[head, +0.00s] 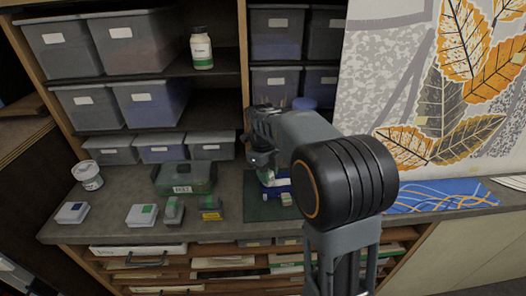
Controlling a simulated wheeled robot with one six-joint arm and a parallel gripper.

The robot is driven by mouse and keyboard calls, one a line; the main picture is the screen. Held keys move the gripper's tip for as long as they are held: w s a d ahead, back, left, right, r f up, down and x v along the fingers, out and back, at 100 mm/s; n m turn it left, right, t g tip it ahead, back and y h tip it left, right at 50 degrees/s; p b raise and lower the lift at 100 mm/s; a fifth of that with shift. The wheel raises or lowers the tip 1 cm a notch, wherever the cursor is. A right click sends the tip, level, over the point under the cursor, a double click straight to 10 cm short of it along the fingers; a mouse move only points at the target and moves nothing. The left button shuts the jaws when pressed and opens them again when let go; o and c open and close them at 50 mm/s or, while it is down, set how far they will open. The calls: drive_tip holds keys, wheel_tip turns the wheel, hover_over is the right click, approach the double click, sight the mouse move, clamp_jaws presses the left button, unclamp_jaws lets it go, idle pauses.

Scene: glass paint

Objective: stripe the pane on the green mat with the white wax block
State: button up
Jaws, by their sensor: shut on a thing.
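The dark green mat (258,209) lies on the grey counter, partly hidden behind my arm. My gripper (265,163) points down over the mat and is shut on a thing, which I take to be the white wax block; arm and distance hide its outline. A blue and white shape (276,184) shows just below the gripper; I cannot tell whether it is the pane or something else. A small pale green-white piece (286,199) shows beside it over the mat. The pane's surface and any stripe on it cannot be made out.
A blue patterned sheet (440,195) lies right. Shelves of bins rise behind.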

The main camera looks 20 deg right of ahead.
drive_tip(key=shift+a+r, duration=0.25)
drive_tip(key=shift+a, duration=0.1)
wheel_tip(320, 180, up, 3)
drive_tip(key=shift+d+r+p, duration=0.1)
drive_tip(key=shift+p, duration=1.15)
wheel_tip(320, 180, up, 4)
drive_tip(key=p, duration=0.3)
drive_tip(key=shift+r+p, duration=0.15)
drive_tip(key=shift+p, duration=0.2)
